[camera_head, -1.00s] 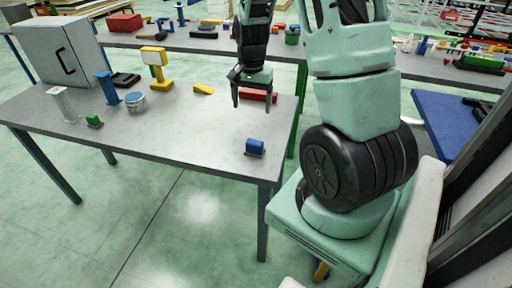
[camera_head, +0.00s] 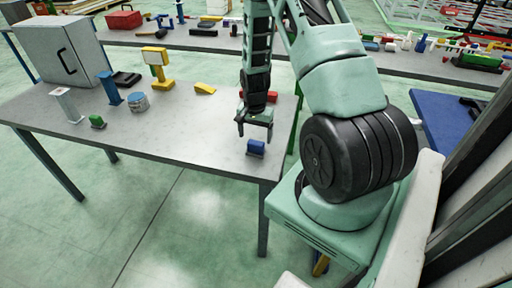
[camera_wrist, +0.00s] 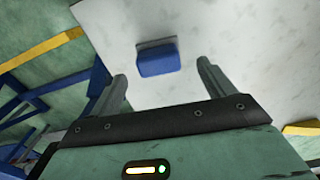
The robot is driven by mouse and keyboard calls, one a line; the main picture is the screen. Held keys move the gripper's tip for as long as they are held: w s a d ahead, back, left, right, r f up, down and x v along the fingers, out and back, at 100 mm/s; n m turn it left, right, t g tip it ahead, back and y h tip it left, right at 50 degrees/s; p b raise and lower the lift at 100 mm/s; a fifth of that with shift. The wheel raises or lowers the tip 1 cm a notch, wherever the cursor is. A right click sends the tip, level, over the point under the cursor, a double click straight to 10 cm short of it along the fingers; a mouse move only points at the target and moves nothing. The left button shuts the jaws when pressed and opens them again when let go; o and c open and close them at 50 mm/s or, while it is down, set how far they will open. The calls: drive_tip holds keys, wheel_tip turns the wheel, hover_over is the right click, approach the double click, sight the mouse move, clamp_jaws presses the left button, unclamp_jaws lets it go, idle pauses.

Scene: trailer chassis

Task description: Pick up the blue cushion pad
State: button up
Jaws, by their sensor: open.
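The blue cushion pad (camera_head: 256,147) is a small blue block on a thin dark base, near the front right corner of the grey table (camera_head: 180,125). My gripper (camera_head: 255,130) is open and empty, pointing down just above and behind the pad in the head view. In the wrist view the blue pad (camera_wrist: 158,58) lies ahead of the two spread fingers (camera_wrist: 162,85), about midway between their lines. The fingers do not touch it. The exact height above the pad is hard to tell.
A red block (camera_head: 260,97) lies behind my gripper, partly hidden by it. A yellow wedge (camera_head: 205,88), a yellow stand (camera_head: 157,68), a blue-grey can (camera_head: 137,102), a green block (camera_head: 97,121) and a grey cabinet (camera_head: 58,50) stand farther left. The table around the pad is clear.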

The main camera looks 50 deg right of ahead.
sight(256, 142)
drive_tip(key=shift+s+d+f+p, duration=0.1)
drive_tip(key=shift+f+p, duration=0.5)
drive_tip(key=shift+f, duration=0.65)
drive_tip(key=shift+d+f+p, duration=0.1)
drive_tip(key=shift+f+p, duration=0.45)
drive_tip(key=shift+f, duration=0.7)
drive_tip(key=c, duration=1.1)
drive_tip(key=shift+c, duration=0.2)
drive_tip(key=shift+r, duration=0.15)
wheel_tip(256, 142, up, 10)
drive_tip(key=b, duration=0.3)
drive_tip(key=shift+o, duration=0.9)
